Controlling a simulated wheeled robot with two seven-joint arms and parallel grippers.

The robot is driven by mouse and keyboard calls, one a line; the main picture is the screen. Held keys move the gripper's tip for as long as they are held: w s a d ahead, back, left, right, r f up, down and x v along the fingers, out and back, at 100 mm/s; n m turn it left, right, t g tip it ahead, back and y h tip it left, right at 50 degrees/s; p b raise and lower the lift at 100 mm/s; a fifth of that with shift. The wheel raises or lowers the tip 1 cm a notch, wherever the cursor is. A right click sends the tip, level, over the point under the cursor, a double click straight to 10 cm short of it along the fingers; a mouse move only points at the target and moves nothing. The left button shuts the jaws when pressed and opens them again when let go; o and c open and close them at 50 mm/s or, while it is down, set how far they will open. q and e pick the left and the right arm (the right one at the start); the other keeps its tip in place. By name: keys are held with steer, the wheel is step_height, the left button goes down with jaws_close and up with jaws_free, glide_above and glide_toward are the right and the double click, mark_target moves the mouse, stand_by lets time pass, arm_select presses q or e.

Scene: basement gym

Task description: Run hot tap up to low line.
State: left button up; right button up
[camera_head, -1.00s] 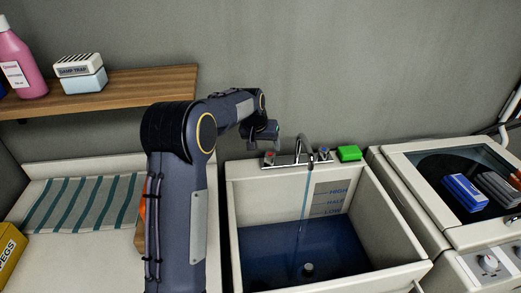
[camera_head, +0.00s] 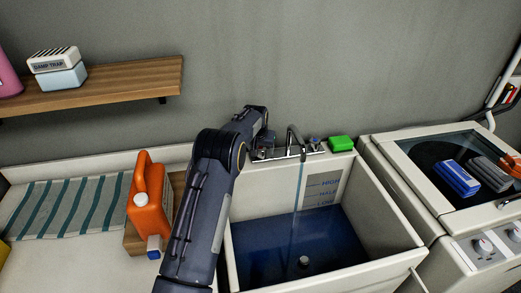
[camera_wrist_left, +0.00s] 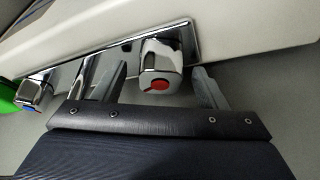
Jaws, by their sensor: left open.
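The hot tap (camera_wrist_left: 160,82) is a chrome knob with a red mark. In the left wrist view it sits between the two fingers of my left gripper (camera_wrist_left: 162,88), which is open around it. The left gripper (camera_head: 264,140) is at the sink's back edge in the head view, partly hiding the tap. A thin stream (camera_head: 298,195) runs from the spout (camera_head: 292,137) into the sink (camera_head: 398,221). Dark blue water (camera_head: 330,248) covers the sink's bottom, its surface close to the LOW line (camera_head: 323,203). My right gripper is not in view.
The cold tap (camera_wrist_left: 34,92), marked blue, is at the left in the wrist view. A green block (camera_head: 341,143) lies on the sink's back rim. An orange jug (camera_head: 150,205) stands left of my arm. A machine with a glass lid (camera_head: 430,160) stands right of the sink.

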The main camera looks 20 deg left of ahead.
arm_select(q)
steer(key=c, duration=1)
